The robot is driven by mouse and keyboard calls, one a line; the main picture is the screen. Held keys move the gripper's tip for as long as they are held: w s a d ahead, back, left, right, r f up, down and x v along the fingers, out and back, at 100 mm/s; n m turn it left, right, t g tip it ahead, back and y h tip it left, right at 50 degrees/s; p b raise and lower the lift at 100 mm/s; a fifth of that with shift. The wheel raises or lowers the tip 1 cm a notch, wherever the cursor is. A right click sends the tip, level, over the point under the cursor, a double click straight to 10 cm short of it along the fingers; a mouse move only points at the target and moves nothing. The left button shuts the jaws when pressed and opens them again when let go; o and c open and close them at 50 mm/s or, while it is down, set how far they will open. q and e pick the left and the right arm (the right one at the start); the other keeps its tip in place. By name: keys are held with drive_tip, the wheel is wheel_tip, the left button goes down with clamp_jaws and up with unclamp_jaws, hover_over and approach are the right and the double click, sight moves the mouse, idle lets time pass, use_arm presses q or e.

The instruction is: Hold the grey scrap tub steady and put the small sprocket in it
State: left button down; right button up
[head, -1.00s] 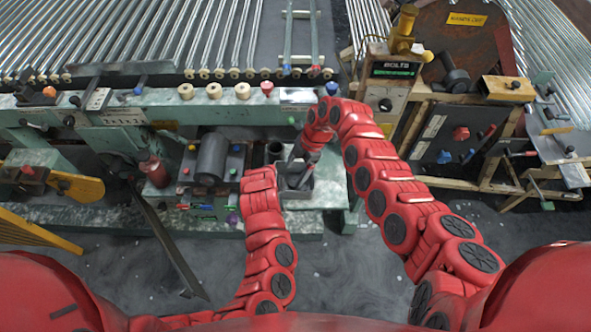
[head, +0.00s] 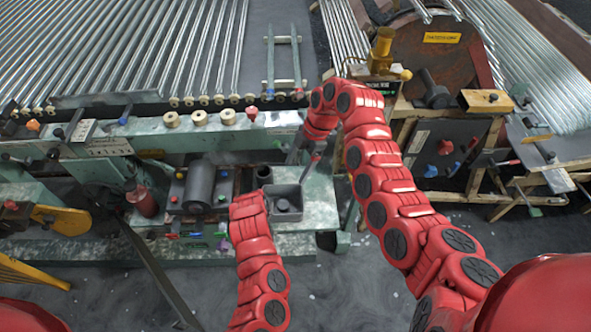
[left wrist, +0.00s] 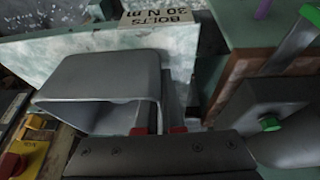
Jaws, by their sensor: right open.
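The grey scrap tub (head: 314,207) sits on the green bench ledge in the head view. My right gripper (head: 300,168) is open and empty, just above and behind the tub. My left arm reaches the tub's left side; its fingers are mostly hidden in the head view. In the left wrist view the tub (left wrist: 105,75) shows its open top, and the left gripper (left wrist: 158,130) has its red-marked fingers on either side of the tub wall, closed on it.
The green machine rail (head: 205,138) runs behind. A wooden-framed cart (head: 455,150) stands at the right.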

use_arm(q)
drive_tip(key=c, duration=1)
unclamp_jaws()
drive_tip(key=shift+o, duration=0.2)
drive_tip(key=shift+r, duration=0.1)
drive_tip(key=v, duration=1.1)
drive_tip(key=shift+s+r, duration=0.15)
drive_tip(key=shift+r, duration=0.25)
